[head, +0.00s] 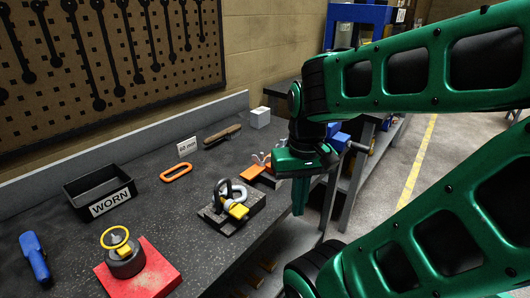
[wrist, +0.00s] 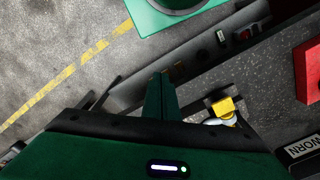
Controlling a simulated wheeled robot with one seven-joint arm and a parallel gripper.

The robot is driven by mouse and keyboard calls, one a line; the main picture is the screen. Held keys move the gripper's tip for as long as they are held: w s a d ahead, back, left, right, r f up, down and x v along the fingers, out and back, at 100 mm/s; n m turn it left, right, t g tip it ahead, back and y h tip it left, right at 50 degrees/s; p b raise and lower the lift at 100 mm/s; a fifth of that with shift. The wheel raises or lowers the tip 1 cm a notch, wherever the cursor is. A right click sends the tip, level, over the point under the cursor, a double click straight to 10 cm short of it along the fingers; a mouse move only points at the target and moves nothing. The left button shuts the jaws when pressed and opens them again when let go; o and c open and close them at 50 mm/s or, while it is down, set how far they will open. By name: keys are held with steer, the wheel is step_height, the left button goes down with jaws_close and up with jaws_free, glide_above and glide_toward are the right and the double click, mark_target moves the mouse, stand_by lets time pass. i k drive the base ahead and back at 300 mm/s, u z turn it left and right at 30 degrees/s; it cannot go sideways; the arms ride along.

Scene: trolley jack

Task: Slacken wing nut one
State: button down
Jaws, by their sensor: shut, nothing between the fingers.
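In the head view, an orange piece (head: 250,172) lies on the bench near its front edge, with small silvery, wing-like parts (head: 262,159) on top that may be wing nuts. No number is readable, and my gripper hides part of this group. My gripper (head: 299,211) points down with its green fingers together and empty. It appears at or just beyond the bench's front edge, to the right of the orange piece, and no contact shows. The shut fingers also show in the wrist view (wrist: 158,80), where I cannot make out the wing nuts.
A dark block with a grey shackle and yellow piece (head: 238,211) stands left of my gripper. A black tray labelled WORN (head: 100,190), a red plate (head: 150,275), an orange ring (head: 176,173) and a brush (head: 222,134) are on the bench. A blue vise (head: 338,137) stands behind my gripper.

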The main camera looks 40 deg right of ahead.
mark_target(254, 158)
steer(key=u, duration=0.05)
steer(key=k, duration=0.3)
steer(key=u, duration=1.65)
steer(key=k, duration=0.9)
steer(key=z, duration=1.5)
steer(key=i, duration=1)
